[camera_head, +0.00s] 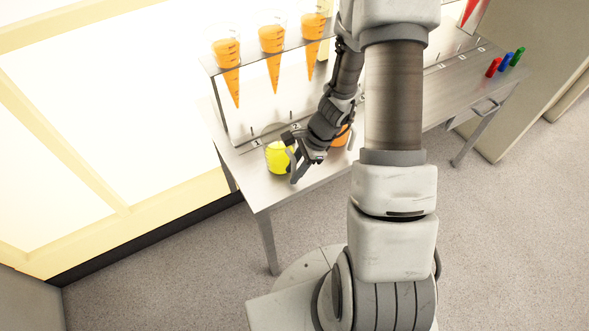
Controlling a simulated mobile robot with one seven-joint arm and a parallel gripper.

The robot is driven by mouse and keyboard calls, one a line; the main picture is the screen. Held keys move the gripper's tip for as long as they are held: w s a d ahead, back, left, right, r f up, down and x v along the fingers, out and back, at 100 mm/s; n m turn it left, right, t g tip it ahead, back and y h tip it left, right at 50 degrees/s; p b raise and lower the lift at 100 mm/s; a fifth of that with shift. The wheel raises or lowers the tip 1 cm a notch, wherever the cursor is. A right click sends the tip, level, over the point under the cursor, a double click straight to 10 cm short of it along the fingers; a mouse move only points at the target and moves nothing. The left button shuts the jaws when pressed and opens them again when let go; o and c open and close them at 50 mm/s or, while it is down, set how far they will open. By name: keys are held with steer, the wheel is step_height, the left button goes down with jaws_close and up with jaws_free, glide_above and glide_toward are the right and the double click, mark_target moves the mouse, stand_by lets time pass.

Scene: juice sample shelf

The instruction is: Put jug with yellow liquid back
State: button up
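The jug with yellow liquid (277,158) stands upright on the metal table at its left end, below the shelf. My gripper (291,158) is at the right side of this jug, very close to it and overlapping it in the picture. One dark finger shows in front of the jug's right edge and the other part lies above it. Whether the fingers are closed on the jug or its handle is too small to tell.
A raised shelf (259,60) holds several cones of orange liquid (272,42). A jug with orange liquid (341,138) stands behind my gripper, partly hidden by my arm. Red, blue and green items (507,60) lie at the table's right end. Numbered labels line the table (262,198).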

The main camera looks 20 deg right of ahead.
steer(key=shift+o, duration=0.8)
